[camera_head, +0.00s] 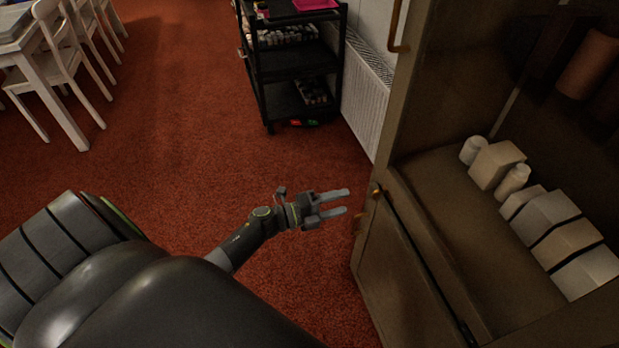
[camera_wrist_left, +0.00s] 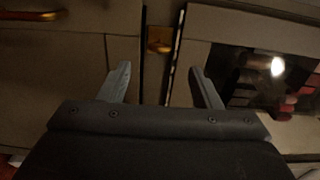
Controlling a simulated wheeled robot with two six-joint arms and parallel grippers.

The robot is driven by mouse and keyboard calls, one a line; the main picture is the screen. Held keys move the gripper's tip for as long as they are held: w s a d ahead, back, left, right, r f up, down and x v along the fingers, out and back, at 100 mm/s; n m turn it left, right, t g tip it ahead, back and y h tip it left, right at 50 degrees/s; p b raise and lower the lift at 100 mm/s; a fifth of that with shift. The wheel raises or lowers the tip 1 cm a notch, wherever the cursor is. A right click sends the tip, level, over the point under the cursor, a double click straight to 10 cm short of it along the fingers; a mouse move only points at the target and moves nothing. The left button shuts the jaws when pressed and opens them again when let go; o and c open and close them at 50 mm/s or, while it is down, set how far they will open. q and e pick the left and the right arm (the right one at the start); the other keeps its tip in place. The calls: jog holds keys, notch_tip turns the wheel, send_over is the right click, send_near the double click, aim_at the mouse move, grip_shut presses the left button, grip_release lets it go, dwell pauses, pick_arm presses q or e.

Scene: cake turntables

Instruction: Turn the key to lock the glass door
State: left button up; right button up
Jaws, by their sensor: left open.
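A small brass key or lock piece (camera_head: 376,189) sits on the edge of a brown cabinet (camera_head: 384,260). It also shows in the left wrist view (camera_wrist_left: 160,40), ahead of and between my fingertips. My left gripper (camera_head: 347,201) is open and empty, its fingers pointing at the cabinet edge, a short gap from the brass piece. In the left wrist view the fingers (camera_wrist_left: 159,68) are spread apart. The glass door (camera_wrist_left: 262,75) shows there on the right as a dark framed pane with a bright reflection. My right gripper is out of view.
White boxes and jars (camera_head: 540,215) stand inside the cabinet. A black trolley (camera_head: 292,65) and a white radiator (camera_head: 367,95) stand behind. Open red carpet (camera_head: 180,130) lies left of the gripper.

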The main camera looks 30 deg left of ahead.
pick_arm(q)
jog(key=v, duration=0.8)
jog(key=shift+b, duration=0.3)
jog(key=shift+a+f, duration=0.1)
jog(key=s+a+f+n+g+y+p, duration=0.1)
jog(key=s+a+f+n+y+p, duration=0.1)
jog(key=s+a+f+n+y, duration=0.45)
jog(key=s+a+f+n+g+y+p, duration=0.1)
jog(key=s+f+n+y+p, duration=0.25)
jog(key=f+n, duration=0.6)
jog(key=s+d+f+n+g+p, duration=0.1)
jog(key=s+d+f+n+g, duration=0.1)
jog(key=s, duration=0.7)
jog(key=s+d+f+n+g+y, duration=0.1)
jog(key=s+d+f+n+g, duration=0.1)
jog(key=s+f+n+g, duration=0.2)
jog(key=s+d+f+n+g+y+p, duration=0.1)
jog(key=s+f+n+g, duration=0.3)
jog(key=s, duration=1)
notch_tip(320, 180, down, 4)
jog(key=shift+s+d+r+g+p, duration=0.3)
jog(key=shift+s+d+g, duration=0.1)
jog(key=shift+d+g, duration=0.15)
